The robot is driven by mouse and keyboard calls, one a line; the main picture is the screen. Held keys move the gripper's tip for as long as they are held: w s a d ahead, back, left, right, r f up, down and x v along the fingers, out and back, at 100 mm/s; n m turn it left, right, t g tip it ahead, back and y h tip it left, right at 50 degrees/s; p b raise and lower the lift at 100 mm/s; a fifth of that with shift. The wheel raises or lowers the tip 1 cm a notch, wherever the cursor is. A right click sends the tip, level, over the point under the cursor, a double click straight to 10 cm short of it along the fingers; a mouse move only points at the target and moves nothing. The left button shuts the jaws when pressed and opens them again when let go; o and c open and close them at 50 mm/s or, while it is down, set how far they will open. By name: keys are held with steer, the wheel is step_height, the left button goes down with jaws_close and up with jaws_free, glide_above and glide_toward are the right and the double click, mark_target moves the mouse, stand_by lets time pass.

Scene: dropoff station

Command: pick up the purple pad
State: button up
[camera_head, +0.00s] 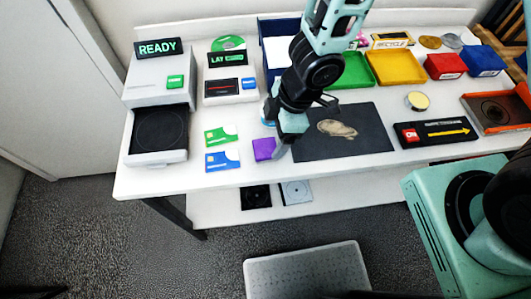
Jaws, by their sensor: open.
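The purple pad (263,149) is a small flat square on the white table near its front edge. It lies just left of the dark mat (365,136). My gripper (277,140) is right at the pad's right side and above it, pointing down. Its teal fingers hide part of the pad's right edge. The gripper is open and nothing shows between its fingers. I cannot tell whether a finger touches the pad.
Green (221,135) and blue (222,161) cards lie left of the pad. A machine with a READY sign (158,47) stands at the left. A black device with a yellow arrow (437,133) is at the right. Green (352,72) and yellow (394,67) trays stand behind.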

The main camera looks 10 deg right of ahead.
mark_target(266, 147)
steer(key=shift+b+x, duration=0.75)
steer(key=shift+x, duration=2.1)
steer(key=shift+r, duration=0.1)
steer(key=shift+c, duration=0.3)
steer(key=c, duration=1)
